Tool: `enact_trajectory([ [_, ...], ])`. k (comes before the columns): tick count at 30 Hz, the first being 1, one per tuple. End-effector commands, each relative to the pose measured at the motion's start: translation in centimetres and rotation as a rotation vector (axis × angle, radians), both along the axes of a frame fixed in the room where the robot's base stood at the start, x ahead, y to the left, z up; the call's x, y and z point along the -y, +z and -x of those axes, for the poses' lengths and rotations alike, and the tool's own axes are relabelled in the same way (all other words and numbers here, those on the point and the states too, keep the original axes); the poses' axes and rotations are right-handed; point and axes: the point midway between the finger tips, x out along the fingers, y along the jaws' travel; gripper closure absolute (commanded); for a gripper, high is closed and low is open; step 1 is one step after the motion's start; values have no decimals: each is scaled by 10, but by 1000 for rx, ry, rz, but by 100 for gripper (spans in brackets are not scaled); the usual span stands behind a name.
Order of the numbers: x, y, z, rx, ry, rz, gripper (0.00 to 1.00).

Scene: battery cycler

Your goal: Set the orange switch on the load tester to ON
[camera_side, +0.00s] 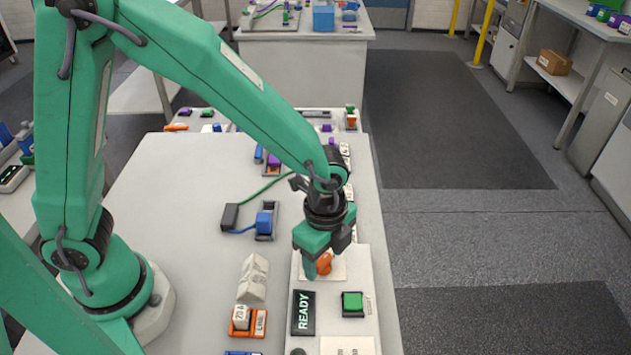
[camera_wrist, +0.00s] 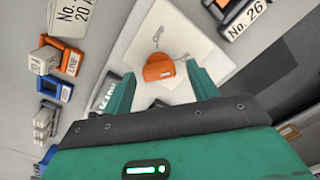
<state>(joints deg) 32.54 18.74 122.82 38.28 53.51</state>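The orange switch (camera_side: 324,263) sits on the pale top of the load tester (camera_side: 361,265), on a white plate. In the wrist view the orange switch (camera_wrist: 158,67) lies ahead of and between my two green fingertips. My gripper (camera_side: 322,262) is low over the load tester, pointing down, with one finger beside the switch. In the wrist view my gripper (camera_wrist: 160,74) is open, with its fingers spread apart. I cannot tell whether they touch the switch. Small marks on the plate near the switch are too blurred to read, and its setting cannot be told.
A black READY display (camera_side: 303,313) and a green button (camera_side: 352,303) are on the load tester in front of my gripper. To its left are an orange holder (camera_side: 259,322), a pale ridged block (camera_side: 253,277) and a blue part (camera_side: 265,222) with a cable. The table's left middle is clear.

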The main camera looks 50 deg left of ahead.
Motion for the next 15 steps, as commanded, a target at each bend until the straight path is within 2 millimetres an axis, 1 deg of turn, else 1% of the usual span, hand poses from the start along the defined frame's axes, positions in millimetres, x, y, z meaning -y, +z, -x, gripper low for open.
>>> enact_trajectory([
  [10,-1,1,0,-1,3,-1,42],
  [15,0,11,0,0,3,0,42],
])
